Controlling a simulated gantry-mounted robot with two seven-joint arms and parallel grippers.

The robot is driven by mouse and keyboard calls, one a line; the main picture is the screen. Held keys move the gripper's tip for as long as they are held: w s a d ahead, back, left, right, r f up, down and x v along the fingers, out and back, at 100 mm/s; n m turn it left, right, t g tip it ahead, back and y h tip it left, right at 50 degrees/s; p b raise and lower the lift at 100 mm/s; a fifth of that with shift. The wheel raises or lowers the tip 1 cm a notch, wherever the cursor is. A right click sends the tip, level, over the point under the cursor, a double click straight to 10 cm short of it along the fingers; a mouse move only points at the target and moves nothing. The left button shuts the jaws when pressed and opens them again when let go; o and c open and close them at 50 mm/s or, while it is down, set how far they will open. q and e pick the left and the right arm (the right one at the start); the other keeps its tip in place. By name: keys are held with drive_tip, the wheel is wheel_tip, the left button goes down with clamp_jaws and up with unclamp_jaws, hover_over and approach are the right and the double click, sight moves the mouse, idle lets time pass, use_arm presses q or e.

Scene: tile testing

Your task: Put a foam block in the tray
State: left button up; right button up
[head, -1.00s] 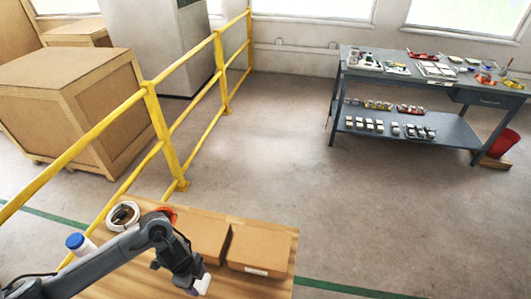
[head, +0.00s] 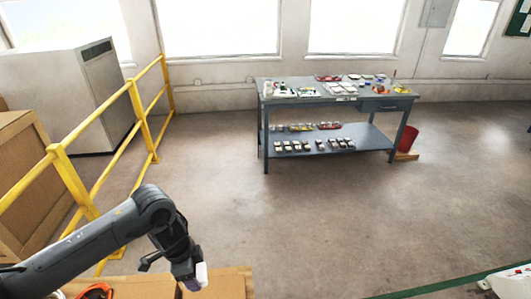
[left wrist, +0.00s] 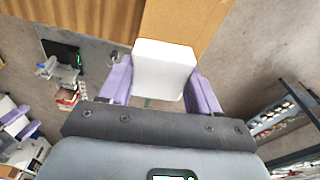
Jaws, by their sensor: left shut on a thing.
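My left gripper (head: 192,279) is at the lower left of the head view, shut on a white foam block (head: 202,273). In the left wrist view the block (left wrist: 165,68) sits between the two purple fingers of the gripper (left wrist: 160,88), held clear in front of the palm. A grey workbench (head: 265,150) stands across the room with small items on its top and lower shelf. I cannot tell for certain which of them is a tray. My right gripper is not in view.
A yellow railing (head: 70,180) runs along the left, beside a wooden crate (head: 25,190). A red bin (head: 407,139) stands right of the bench. The floor before the bench is clear.

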use_arm(q)
drive_tip(key=shift+w+d+r+n, duration=0.2)
drive_tip(key=shift+w+r+n, duration=0.15)
drive_tip(key=shift+n, duration=1.35)
drive_tip(key=shift+s+a+f+n+t, duration=0.2)
drive_tip(key=shift+n+t, duration=0.1)
drive_tip(key=shift+n, duration=0.6)
drive_tip(key=f+n, duration=0.1)
drive_tip(key=n, duration=0.1)
drive_tip(key=s+f+n, duration=0.1)
drive_tip(key=n, duration=0.1)
drive_tip(key=a+f+n+y, duration=0.1)
drive_tip(key=shift+s+a+n, duration=0.1)
drive_tip(key=shift+s+n, duration=0.25)
drive_tip(key=shift+n, duration=0.05)
drive_tip(key=n, duration=0.3)
drive_tip(key=shift+s, duration=0.15)
drive_tip(key=s+r+p, duration=0.4)
drive_tip(key=r+p, duration=0.7)
drive_tip(key=p, duration=0.2)
drive_tip(key=s+r+n+p, duration=0.1)
drive_tip(key=s+r+p, duration=0.3)
drive_tip(key=r+p, duration=0.7)
drive_tip(key=shift+s+r+p, duration=0.3)
drive_tip(key=shift+s+p, duration=0.05)
drive_tip(key=shift+p, duration=0.55)
drive_tip(key=shift+n, duration=0.3)
